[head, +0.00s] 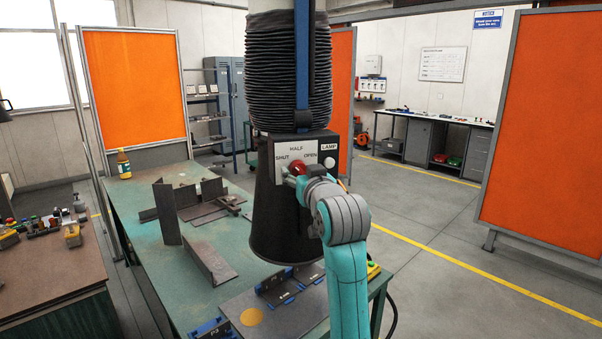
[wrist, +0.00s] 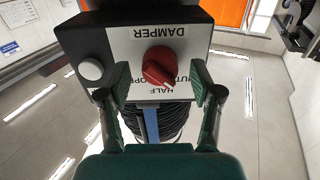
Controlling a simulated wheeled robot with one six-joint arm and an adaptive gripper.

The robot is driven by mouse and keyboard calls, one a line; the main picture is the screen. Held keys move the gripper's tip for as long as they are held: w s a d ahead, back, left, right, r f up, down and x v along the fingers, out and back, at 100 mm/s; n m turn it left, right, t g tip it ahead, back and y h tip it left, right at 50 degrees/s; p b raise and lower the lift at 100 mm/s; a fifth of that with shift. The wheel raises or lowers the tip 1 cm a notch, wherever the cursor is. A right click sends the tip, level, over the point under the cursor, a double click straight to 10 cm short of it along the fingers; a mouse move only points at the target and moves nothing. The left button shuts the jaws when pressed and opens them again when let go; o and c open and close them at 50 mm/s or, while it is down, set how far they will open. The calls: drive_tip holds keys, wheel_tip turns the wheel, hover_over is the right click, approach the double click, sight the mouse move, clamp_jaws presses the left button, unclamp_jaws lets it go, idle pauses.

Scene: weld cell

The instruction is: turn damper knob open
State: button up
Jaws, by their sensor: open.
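The red damper knob (head: 297,168) sits on the white label plate of the black extraction hood, with SHUT, HALF and OPEN marked around it. In the wrist view the red knob (wrist: 160,67) shows between my fingers, under the upside-down DAMPER label (wrist: 158,31). My gripper (wrist: 158,92) is open, with one finger on each side of the knob and gaps between; I cannot tell whether either touches it. In the head view my gripper (head: 296,177) is at the plate and partly covers the knob. The knob's exact setting is hard to tell.
A white lamp button (head: 329,162) sits right of the knob; it also shows in the wrist view (wrist: 91,69). The black hood (head: 275,225) hangs over a green welding table (head: 140,200) with steel plates and fixtures. Orange screens (head: 545,130) stand around; open floor lies right.

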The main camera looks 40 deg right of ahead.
drive_tip(key=shift+w+d, duration=0.1)
drive_tip(key=shift+w, duration=0.15)
drive_tip(key=c, duration=1.1)
drive_tip(key=shift+c, duration=0.2)
